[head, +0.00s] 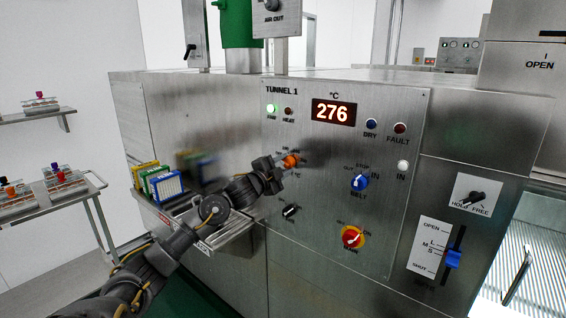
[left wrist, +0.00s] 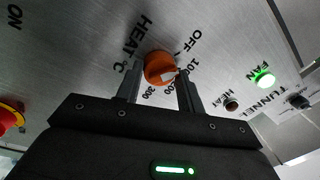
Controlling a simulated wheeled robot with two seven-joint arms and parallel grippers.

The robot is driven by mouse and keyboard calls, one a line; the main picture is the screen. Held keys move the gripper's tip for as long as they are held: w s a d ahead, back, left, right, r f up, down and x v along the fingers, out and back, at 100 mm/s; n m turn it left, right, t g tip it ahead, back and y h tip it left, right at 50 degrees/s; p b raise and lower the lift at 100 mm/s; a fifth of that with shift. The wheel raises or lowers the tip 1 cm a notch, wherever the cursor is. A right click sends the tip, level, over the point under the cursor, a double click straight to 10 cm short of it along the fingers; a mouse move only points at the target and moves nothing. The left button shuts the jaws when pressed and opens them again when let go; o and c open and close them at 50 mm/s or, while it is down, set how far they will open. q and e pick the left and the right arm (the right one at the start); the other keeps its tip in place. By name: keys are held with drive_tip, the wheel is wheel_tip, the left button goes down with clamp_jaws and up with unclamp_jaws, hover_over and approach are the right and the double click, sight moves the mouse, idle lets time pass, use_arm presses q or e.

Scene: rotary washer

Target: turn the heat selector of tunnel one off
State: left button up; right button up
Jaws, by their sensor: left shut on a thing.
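The Tunnel 1 panel (head: 340,150) faces me, with the orange heat selector (head: 291,160) on its left half. My left gripper (head: 281,164) reaches it from the lower left and is shut on it. In the left wrist view the selector (left wrist: 158,67) sits at the fingertips of my left gripper (left wrist: 160,78), one finger on each side. Its white pointer is aimed at the lower right, toward the 100–200 part of the scale and away from OFF. The display (head: 333,112) reads 276. The right gripper does not show.
The green fan lamp (head: 270,108) is lit; the heat lamp (head: 289,111) looks dim. A black knob (head: 290,211), blue belt knob (head: 360,182) and red-yellow main switch (head: 352,237) are nearby. Coloured racks (head: 163,184) stand on a ledge behind my left arm.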

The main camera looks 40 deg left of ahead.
use_arm(q)
drive_tip(key=shift+f+n+p, duration=0.1)
drive_tip(key=shift+n+p, duration=0.5)
drive_tip(key=shift+n, duration=0.5)
drive_tip(key=shift+d+f, duration=0.1)
drive_tip(key=o, duration=1)
drive_tip(key=shift+c, duration=0.2)
drive_tip(key=s+b, duration=0.3)
drive_tip(key=s, duration=0.7)
drive_tip(key=shift+s+d+f+b, duration=0.2)
drive_tip(key=shift+s+d+b, duration=0.1)
drive_tip(key=shift+s+d, duration=0.05)
